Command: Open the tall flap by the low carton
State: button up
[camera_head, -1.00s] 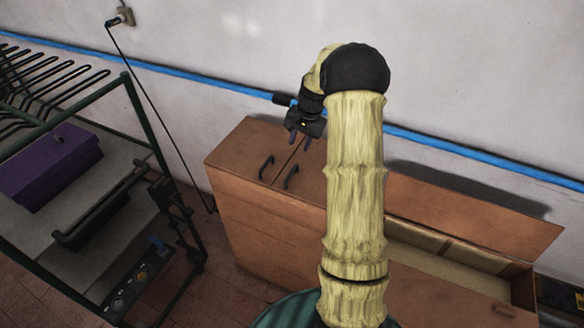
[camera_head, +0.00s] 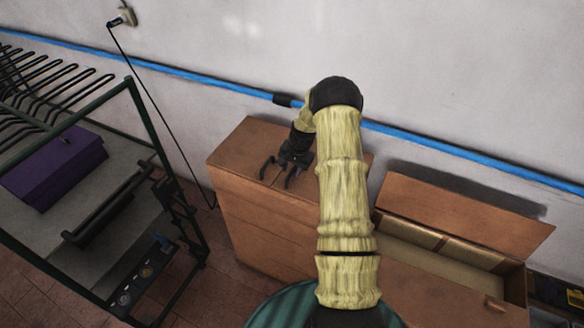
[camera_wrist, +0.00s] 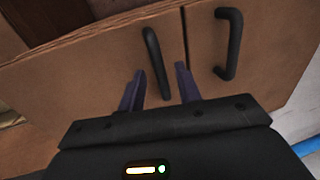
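The left handle (camera_head: 266,167) and the right handle (camera_head: 291,177) show in the head view. My gripper (camera_head: 289,164) is just above these handles. In the wrist view, its two purple fingers (camera_wrist: 160,86) are apart, with one handle (camera_wrist: 155,62) in the gap between them; contact cannot be told. The other handle (camera_wrist: 232,43) stands to the right, outside the fingers.
A raised wooden lid (camera_head: 460,210) stands over an open compartment at the cabinet's right. A green-framed rack (camera_head: 152,118) with a purple box (camera_head: 55,170) stands left. A blue pipe (camera_head: 420,139) runs along the wall behind. My arm covers the cabinet's middle.

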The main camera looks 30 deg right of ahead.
grip_shut()
jog(key=shift+r, duration=0.1)
